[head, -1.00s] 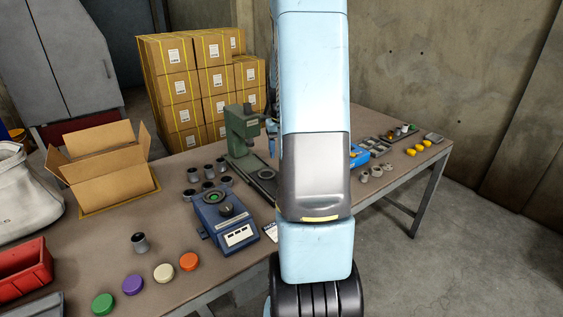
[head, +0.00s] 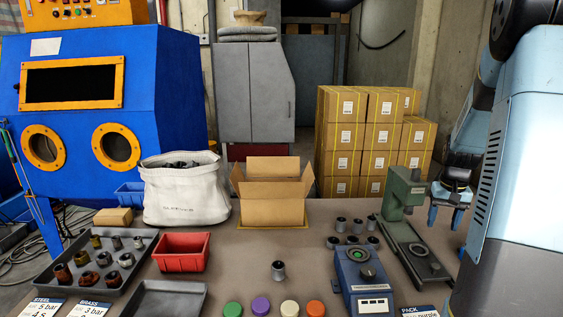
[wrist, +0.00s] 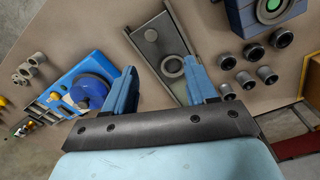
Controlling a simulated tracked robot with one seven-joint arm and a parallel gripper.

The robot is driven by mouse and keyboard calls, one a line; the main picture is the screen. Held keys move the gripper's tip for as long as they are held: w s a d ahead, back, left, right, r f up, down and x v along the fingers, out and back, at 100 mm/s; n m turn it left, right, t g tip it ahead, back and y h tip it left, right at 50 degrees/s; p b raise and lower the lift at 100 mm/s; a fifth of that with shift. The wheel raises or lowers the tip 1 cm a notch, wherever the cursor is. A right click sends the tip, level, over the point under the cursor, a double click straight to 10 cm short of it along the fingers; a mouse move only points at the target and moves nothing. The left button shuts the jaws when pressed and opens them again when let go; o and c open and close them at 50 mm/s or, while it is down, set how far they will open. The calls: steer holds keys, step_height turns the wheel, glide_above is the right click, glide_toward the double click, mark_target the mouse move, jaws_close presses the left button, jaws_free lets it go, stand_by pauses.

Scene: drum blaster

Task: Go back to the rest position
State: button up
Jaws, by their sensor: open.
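My gripper (head: 446,217) hangs at the right of the head view, to the right of the green press (head: 401,200), with its blue fingers pointing down. In the wrist view my gripper (wrist: 160,85) is open, with nothing between its two blue fingers. Beyond the fingers the grey base plate of the press (wrist: 158,42) shows, apart from them. Part of my own arm fills the right edge of the head view.
The bench holds a blue gauge device (head: 362,278), several dark sleeves (head: 340,225), an open cardboard box (head: 272,212), a white bag (head: 184,195), a red bin (head: 181,252) and a parts tray (head: 98,265). A blue blast cabinet (head: 165,90) stands at left, stacked cartons (head: 365,135) behind.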

steer(key=s+a+r+n+t, duration=0.1)
steer(key=s+a+r, duration=0.3)
steer(key=a+r, duration=0.35)
steer(key=s+a+r+n+t, duration=0.1)
steer(key=s+a+r, duration=0.2)
steer(key=a+r, duration=0.4)
steer(key=s+a+r+n+t, duration=0.2)
steer(key=s+a+r+t, duration=0.1)
steer(key=s+a, duration=0.8)
steer(key=s, duration=0.2)
steer(key=shift+s+a+n, duration=0.3)
steer(key=shift+a+n, duration=0.1)
